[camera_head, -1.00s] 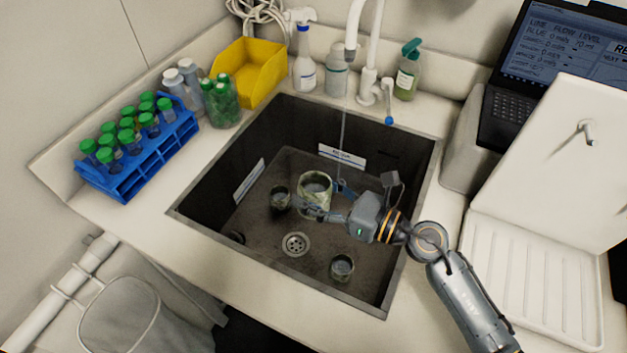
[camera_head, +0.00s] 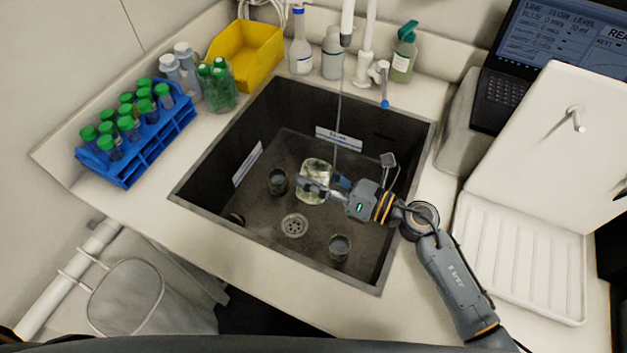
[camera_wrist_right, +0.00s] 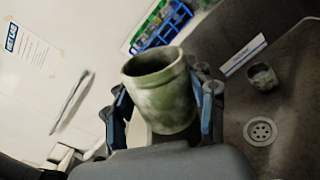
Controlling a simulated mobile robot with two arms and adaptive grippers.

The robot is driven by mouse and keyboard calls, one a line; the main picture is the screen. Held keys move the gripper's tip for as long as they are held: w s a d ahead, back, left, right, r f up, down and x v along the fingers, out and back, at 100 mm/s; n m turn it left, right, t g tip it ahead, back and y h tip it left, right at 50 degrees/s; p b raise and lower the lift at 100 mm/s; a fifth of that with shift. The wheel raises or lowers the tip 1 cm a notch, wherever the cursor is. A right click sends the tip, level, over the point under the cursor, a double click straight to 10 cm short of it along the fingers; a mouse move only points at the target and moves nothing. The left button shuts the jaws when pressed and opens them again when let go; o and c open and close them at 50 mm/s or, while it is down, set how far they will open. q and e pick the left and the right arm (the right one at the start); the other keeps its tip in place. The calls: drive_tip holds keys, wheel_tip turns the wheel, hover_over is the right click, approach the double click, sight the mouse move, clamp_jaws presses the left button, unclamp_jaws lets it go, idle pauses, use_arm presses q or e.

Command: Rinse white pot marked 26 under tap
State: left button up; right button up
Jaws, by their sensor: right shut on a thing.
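My right gripper (camera_head: 322,186) reaches into the sink (camera_head: 270,230) from the right and is shut on a white pot (camera_head: 314,174) with greenish-brown stains. In the right wrist view the pot (camera_wrist_right: 162,95) sits between the blue-padded fingers, its open mouth toward the upper left. In the head view the pot looks tilted, with its pale side showing. No number 26 can be read on it. The tap (camera_head: 347,25) runs a thin stream (camera_head: 338,115) that comes down at the pot's right side, by the fingers; I cannot tell whether it touches the pot. My left gripper is out of view.
Small dark pots stand in the sink, one left of the held pot (camera_head: 278,182) and one near the front (camera_head: 339,248). The drain (camera_head: 294,225) lies between them. A blue tube rack (camera_head: 140,145), yellow bin (camera_head: 245,55), bottles and a white drainer (camera_head: 520,260) surround the sink.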

drive_tip(key=shift+s+r+m+p, duration=0.1)
drive_tip(key=shift+r+m+p, duration=0.4)
drive_tip(key=shift+p, duration=0.25)
drive_tip(key=shift+f+m, duration=0.1)
drive_tip(key=shift+m, duration=0.2)
drive_tip(key=shift+r+m+p, duration=0.3)
drive_tip(key=shift+m+p, duration=0.2)
drive_tip(key=shift+p, duration=0.45)
drive_tip(key=shift+m+p, duration=0.3)
